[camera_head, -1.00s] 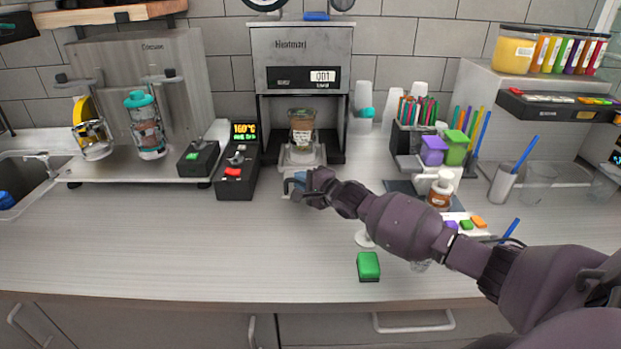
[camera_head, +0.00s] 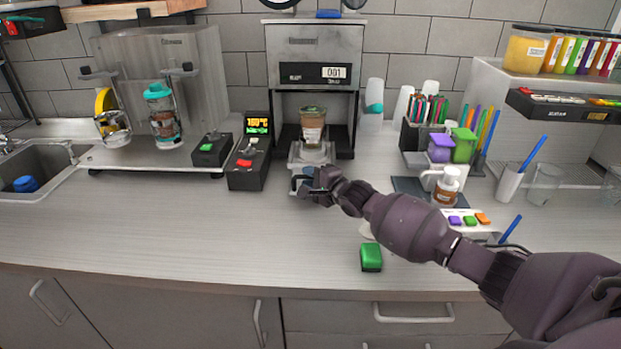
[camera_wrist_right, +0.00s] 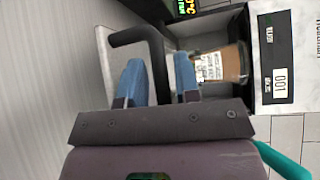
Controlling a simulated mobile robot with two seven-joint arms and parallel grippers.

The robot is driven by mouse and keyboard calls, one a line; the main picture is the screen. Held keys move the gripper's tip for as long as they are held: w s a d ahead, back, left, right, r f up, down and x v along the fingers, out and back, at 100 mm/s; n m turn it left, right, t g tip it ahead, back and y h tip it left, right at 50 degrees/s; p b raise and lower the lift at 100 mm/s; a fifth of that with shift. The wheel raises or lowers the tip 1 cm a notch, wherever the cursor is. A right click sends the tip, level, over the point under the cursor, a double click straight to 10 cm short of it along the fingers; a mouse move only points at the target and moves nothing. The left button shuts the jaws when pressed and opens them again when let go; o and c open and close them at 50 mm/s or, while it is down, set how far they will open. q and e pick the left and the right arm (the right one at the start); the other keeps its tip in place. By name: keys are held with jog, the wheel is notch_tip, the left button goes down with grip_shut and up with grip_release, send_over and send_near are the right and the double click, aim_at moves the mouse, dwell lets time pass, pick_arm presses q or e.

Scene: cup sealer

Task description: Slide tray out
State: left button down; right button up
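The sealing machine (camera_head: 314,50) stands against the back wall with its front bay open. A silver tray (camera_head: 296,158) sits at the bay's front, holding a brown cup with a label (camera_head: 312,128). The cup also shows in the right wrist view (camera_wrist_right: 222,66). My right gripper (camera_head: 307,181) is in front of the tray. In the right wrist view, its two blue fingers (camera_wrist_right: 158,80) are apart, with the tray's black handle (camera_wrist_right: 152,36) passing between them. A gap shows beside the handle. Fingertip contact is unclear. My left gripper is not in view.
A black control box (camera_head: 248,172) with a red button stands left of the tray. A green block (camera_head: 371,257) lies near the counter's front edge. A bottle (camera_head: 446,187) and containers stand to the right.

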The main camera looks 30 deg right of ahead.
jog(key=shift+o, duration=0.7)
jog(key=v, duration=1)
jog(key=shift+s, duration=0.4)
jog(key=shift+d+r, duration=0.1)
jog(key=shift+r, duration=0.05)
jog(key=shift+s, duration=0.1)
